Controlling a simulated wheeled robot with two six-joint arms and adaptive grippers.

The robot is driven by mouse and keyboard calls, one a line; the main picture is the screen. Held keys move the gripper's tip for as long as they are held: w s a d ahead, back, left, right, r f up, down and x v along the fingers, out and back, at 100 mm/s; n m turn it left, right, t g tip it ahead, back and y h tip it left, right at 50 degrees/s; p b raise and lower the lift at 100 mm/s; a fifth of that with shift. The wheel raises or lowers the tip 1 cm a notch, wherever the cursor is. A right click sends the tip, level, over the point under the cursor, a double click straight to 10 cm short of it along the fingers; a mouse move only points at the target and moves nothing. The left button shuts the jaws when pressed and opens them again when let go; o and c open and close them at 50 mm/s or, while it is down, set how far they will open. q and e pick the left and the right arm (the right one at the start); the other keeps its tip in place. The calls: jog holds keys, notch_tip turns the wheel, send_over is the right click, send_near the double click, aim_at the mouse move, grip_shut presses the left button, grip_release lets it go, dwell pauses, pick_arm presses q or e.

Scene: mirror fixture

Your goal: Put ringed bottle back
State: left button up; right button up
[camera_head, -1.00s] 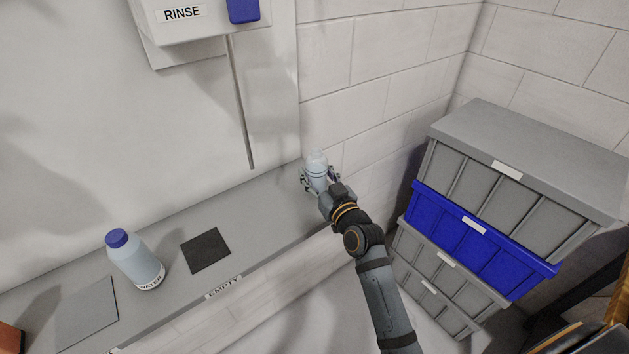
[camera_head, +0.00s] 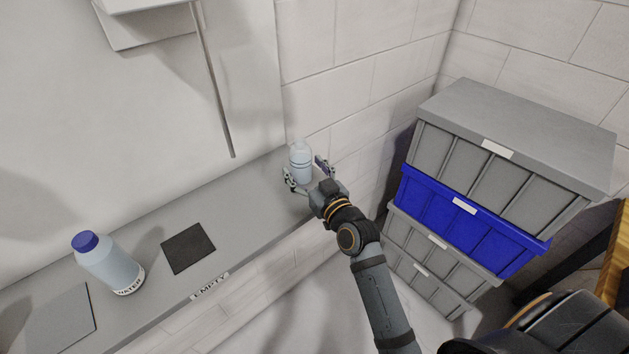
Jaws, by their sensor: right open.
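The ringed bottle (camera_head: 300,163), pale and translucent with rings around its upper part, stands upright at the right end of the grey shelf (camera_head: 240,212), near the corner with the block wall. My right gripper (camera_head: 308,172) is open around it, its fingers spread to either side with a gap at the right one. The bottle's lower part is partly hidden by the gripper. My left gripper is not in view.
A blue-capped bottle labelled WATER (camera_head: 110,264) stands on the shelf at left. A dark square pad (camera_head: 188,248) lies bare above the EMPTY label (camera_head: 210,286); a grey pad (camera_head: 50,322) is further left. Stacked grey and blue crates (camera_head: 470,215) stand at right.

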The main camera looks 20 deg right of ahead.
jog(key=s+d+b, duration=0.1)
jog(key=s+b, duration=0.1)
jog(key=s, duration=0.8)
jog(key=shift+d, duration=0.25)
jog(key=shift+s, duration=0.1)
